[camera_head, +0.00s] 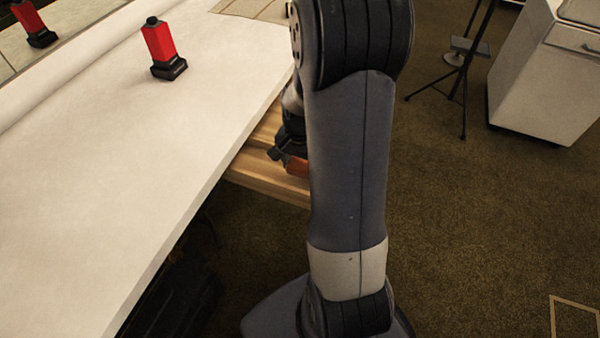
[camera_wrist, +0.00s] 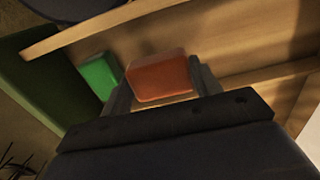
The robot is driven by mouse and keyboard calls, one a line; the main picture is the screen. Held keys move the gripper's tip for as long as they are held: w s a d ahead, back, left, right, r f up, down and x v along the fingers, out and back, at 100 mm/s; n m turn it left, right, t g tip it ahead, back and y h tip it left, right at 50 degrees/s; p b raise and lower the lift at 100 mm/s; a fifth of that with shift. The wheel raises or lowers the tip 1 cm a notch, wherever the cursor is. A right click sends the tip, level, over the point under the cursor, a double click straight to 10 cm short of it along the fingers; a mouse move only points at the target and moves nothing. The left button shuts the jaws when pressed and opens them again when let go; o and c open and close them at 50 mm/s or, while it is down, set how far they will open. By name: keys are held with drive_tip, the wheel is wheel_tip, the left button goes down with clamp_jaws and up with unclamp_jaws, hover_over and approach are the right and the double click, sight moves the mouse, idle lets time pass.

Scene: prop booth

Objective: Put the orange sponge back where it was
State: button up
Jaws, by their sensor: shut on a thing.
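My gripper (camera_wrist: 161,84) is shut on the orange sponge (camera_wrist: 160,77); one finger lies along each side of it in the wrist view. The sponge is a small rounded block, and part of it also shows in the head view (camera_head: 298,166), mostly hidden behind my arm. My gripper is over an open wooden drawer or tray (camera_head: 262,183) that juts out from the white table's right side. I cannot tell whether the sponge touches the wood below it.
A green block (camera_wrist: 99,75) lies just left of the sponge in the wrist view. A red bottle with a black end (camera_head: 161,48) stands on the white table (camera_head: 110,165), whose middle is clear. A white cabinet (camera_head: 545,75) and a black tripod (camera_head: 462,75) stand on the floor at right.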

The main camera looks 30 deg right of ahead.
sight(300, 172)
drive_tip(key=shift+f, duration=1.6)
drive_tip(key=shift+b, duration=0.3)
drive_tip(key=shift+f, duration=0.2)
drive_tip(key=o, duration=1)
drive_tip(key=shift+o, duration=0.2)
wheel_tip(300, 172, up, 12)
drive_tip(key=shift+r+p, duration=0.25)
drive_tip(key=shift+p, duration=1)
drive_tip(key=shift+o, duration=0.2)
